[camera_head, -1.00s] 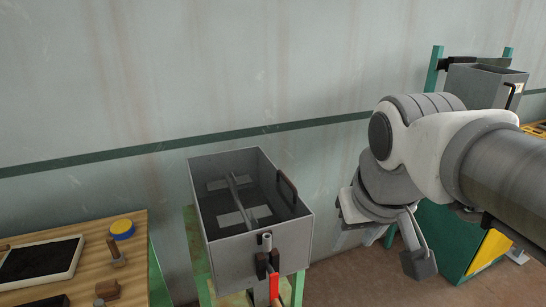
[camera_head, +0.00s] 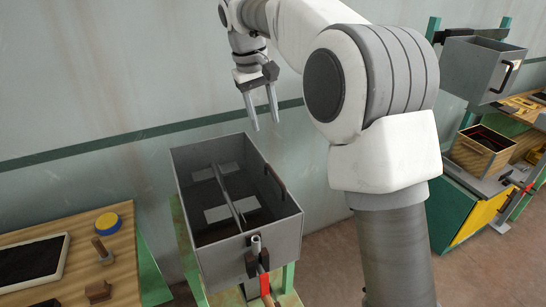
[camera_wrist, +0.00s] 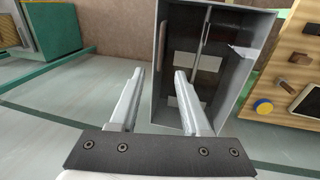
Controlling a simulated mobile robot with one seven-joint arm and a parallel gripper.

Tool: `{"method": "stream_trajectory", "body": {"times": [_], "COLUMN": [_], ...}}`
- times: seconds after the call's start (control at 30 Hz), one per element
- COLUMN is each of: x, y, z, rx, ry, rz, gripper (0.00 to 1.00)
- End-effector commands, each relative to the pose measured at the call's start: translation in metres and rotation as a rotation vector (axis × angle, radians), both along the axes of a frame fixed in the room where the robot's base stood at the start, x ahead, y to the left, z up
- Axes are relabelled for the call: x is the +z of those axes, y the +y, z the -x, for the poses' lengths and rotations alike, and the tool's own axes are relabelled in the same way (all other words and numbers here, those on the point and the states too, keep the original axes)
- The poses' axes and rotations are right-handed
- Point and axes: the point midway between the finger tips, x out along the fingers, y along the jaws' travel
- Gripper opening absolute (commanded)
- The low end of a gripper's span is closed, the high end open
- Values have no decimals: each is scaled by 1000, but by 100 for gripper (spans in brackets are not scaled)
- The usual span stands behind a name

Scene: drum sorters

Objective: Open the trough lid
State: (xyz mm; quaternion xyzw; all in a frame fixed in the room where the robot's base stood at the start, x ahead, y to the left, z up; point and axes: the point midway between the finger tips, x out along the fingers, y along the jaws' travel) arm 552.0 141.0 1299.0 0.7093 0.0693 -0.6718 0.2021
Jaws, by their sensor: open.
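A grey open-topped metal trough (camera_head: 250,249) stands on a green stand, with a dark interior and a bar across it. A dark handle (camera_head: 276,183) is on its right wall. A pin and a red-handled lever (camera_head: 264,284) are on its front. I cannot make out a separate lid on it. My gripper (camera_head: 264,126) is open and empty, pointing down above and behind the trough's far right corner, apart from it. The wrist view shows both fingers (camera_wrist: 160,74) spread, with the trough (camera_wrist: 158,60) beyond them.
A wooden board (camera_head: 120,250) with a tablet-like panel, a blue-yellow knob and pegs is at left. At right are another grey box (camera_head: 475,75) with a black handle, a wooden crate (camera_head: 481,154) and a green-yellow cabinet (camera_head: 455,230). My arm fills the right middle.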

Motion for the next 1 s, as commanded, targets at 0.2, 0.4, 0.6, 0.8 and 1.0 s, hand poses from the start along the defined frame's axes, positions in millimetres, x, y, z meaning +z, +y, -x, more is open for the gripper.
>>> {"method": "stream_trajectory", "body": {"times": [0.2,0.4,0.6,0.8,1.0], "x": [-10,-40,-83,-125,-158], "y": [7,1,-7,-15,-21], "z": [-9,-10,-14,-16,-20], "rx": [7,6,7,6,6], "ry": [17,19,19,19,17], "rz": [9,10,10,9,9], "gripper": [47,47,47,47,47]}}
